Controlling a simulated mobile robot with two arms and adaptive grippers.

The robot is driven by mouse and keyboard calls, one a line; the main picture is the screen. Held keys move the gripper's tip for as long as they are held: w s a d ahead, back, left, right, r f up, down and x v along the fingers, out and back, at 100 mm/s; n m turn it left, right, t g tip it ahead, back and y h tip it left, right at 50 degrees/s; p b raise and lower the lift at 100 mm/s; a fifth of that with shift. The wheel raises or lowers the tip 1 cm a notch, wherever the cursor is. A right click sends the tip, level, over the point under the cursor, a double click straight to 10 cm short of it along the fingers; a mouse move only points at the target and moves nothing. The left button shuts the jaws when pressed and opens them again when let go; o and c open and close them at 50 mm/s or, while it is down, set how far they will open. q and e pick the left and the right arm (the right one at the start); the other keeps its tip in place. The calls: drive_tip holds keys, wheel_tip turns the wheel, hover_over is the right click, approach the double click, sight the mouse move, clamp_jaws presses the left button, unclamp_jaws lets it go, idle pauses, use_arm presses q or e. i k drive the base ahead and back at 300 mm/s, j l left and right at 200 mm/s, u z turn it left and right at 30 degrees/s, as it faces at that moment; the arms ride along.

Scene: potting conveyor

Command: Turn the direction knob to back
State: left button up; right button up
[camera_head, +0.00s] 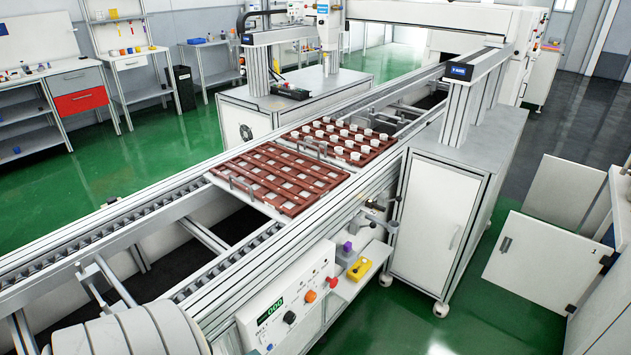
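A white control panel (287,302) is fixed to the near side of the conveyor, at the bottom middle of the head view. It has a green digital display (272,311) and a dark knob (290,317) to the right of it. An orange round control (310,296) and a red-orange one (333,282) sit further right. The panel's lettering is too small to read, so I cannot tell which control is the direction knob or where it points. White rounded parts at the bottom left look like my own arm. Neither gripper shows.
The conveyor (120,220) runs from lower left to upper right. It carries an empty-looking brown tray (232,168) and another tray (352,168) with white cups. A low shelf (368,270) beside the panel holds a yellow block (359,268) and a purple item. A white cabinet (430,222) stands right.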

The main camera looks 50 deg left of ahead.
sight(289, 317)
drive_tip(key=i+u, duration=0.4)
drive_tip(key=i+l+u, duration=0.15)
drive_tip(key=u, duration=0.2)
drive_tip(key=i+l+u, duration=0.25)
drive_tip(key=u, duration=0.15)
drive_tip(key=i+l+u, duration=0.2)
drive_tip(key=u, duration=0.15)
